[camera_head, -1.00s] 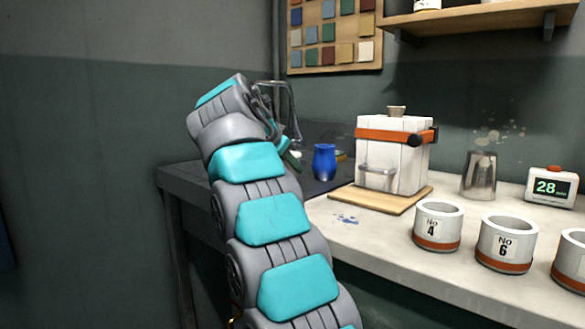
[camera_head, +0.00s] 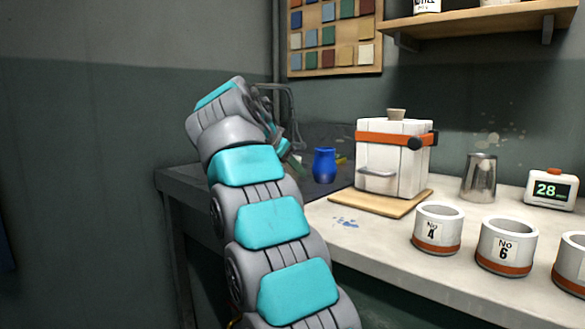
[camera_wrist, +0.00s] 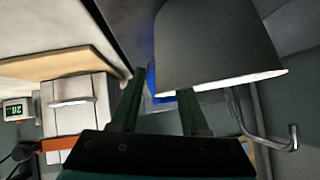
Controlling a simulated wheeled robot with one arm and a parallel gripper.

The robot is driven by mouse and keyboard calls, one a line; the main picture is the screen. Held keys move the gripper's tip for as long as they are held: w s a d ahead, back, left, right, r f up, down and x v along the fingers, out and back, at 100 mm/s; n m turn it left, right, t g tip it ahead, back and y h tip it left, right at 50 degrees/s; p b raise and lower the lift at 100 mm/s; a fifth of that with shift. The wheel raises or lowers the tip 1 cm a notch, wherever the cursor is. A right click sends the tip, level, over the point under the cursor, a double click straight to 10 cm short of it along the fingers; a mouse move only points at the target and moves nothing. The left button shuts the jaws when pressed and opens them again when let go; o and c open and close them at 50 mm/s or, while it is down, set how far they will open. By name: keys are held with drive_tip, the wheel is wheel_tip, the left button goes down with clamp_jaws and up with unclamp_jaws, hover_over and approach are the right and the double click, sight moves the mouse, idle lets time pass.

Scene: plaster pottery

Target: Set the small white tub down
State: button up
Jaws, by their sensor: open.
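A tapered tub (camera_wrist: 215,45), grey in shadow with a bright white rim, fills the upper middle of the wrist view, which is upside down. It appears to be the small white tub. My gripper (camera_wrist: 160,82) is open. One finger's tip overlaps the tub's rim edge and the other finger is apart from it, to the left. Whether the finger touches the tub, and what is under the tub, I cannot tell. In the head view my gripper (camera_head: 291,158) is mostly hidden behind my wrist, and the tub is hidden.
A blue vase (camera_head: 324,165) stands just right of my gripper, by a sink tap (camera_wrist: 270,140). A white kiln (camera_head: 392,160) on a wooden board (camera_head: 380,203), a metal jug (camera_head: 479,177), a timer (camera_head: 551,189) and numbered pots (camera_head: 437,229) occupy the counter (camera_head: 350,240).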

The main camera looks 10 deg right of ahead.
drive_tip(key=p+v, duration=0.2)
drive_tip(key=v, duration=1)
drive_tip(key=shift+p, duration=0.4)
drive_tip(key=shift+f, duration=0.1)
